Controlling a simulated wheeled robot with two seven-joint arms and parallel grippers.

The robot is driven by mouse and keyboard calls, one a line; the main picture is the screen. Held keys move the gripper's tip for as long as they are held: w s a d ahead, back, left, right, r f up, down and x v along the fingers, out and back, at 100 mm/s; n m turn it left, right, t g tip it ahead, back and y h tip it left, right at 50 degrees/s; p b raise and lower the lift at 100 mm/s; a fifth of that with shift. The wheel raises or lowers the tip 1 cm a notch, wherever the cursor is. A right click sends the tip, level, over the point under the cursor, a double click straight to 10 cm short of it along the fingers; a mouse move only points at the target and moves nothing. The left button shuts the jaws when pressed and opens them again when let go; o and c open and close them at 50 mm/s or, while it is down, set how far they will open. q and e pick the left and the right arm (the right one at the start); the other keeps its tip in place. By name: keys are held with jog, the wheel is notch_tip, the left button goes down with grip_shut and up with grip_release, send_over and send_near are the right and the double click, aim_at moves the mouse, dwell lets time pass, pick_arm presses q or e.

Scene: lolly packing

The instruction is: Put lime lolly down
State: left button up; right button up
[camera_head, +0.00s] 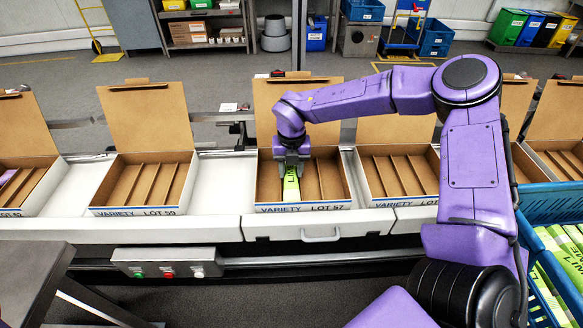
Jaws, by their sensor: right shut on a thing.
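My right gripper (290,172) is over this carton, shut on the far part of the lolly and hiding that end. I cannot tell whether the lolly touches the carton floor. The carton's other visible slots look empty. My left gripper is not in view.
More open divided cartons stand along the white conveyor, including LOT 59 (103,210) to the left and another (377,201) to the right. A blue crate (533,206) of green packets is at right. A button box (166,263) is on the conveyor front.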

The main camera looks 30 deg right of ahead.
aim_at(291, 171)
jog(key=shift+f+b, duration=0.4)
jog(key=shift+f, duration=0.2)
jog(key=o, duration=1.1)
jog(key=shift+r, duration=0.1)
notch_tip(291, 171, up, 13)
jog(key=shift+s+d+r, duration=0.1)
